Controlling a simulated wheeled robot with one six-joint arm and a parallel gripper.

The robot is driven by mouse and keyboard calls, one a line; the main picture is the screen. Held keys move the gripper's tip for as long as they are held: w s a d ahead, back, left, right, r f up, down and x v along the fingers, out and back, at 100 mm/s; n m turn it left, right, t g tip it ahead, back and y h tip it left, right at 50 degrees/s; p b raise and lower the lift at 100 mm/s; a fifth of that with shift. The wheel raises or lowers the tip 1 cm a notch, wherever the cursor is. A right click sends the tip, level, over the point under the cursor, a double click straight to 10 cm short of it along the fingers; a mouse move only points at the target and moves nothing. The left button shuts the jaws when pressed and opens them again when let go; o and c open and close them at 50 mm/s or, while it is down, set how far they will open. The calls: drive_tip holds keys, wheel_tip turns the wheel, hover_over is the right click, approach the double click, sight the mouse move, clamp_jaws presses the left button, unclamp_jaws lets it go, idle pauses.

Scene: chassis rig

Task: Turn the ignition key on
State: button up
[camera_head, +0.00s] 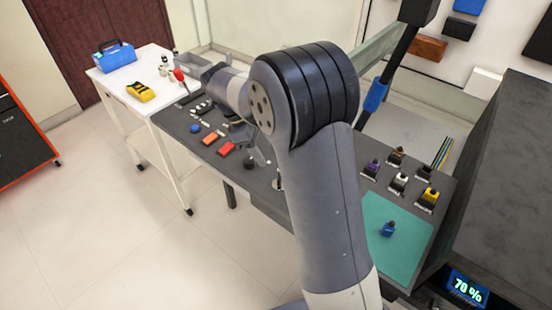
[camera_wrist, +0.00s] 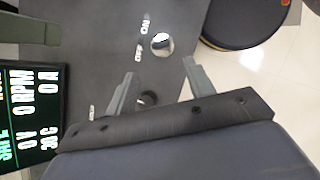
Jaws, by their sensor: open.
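In the wrist view, a round silver switch (camera_wrist: 161,43), which looks like the ignition lock, sits on the dark panel near its edge, beside white ON and OFF lettering. I cannot make out which way its key points. My gripper (camera_wrist: 160,67) is open and empty, its two grey fingers apart. The silver switch lies just beyond the fingertips, roughly in line with the gap, not touched. A dark round knob (camera_wrist: 150,98) shows between the fingers, nearer the palm. In the head view my arm hides part of the panel.
A display (camera_wrist: 30,115) left in the wrist view reads 0 RPM, 0 A and 0 V.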

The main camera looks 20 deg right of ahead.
drive_tip(key=x, duration=1)
drive_tip(key=shift+s+f, duration=0.1)
drive_tip(key=shift+f, duration=0.25)
drive_tip(key=shift+c, duration=0.3)
drive_tip(key=c, duration=0.9)
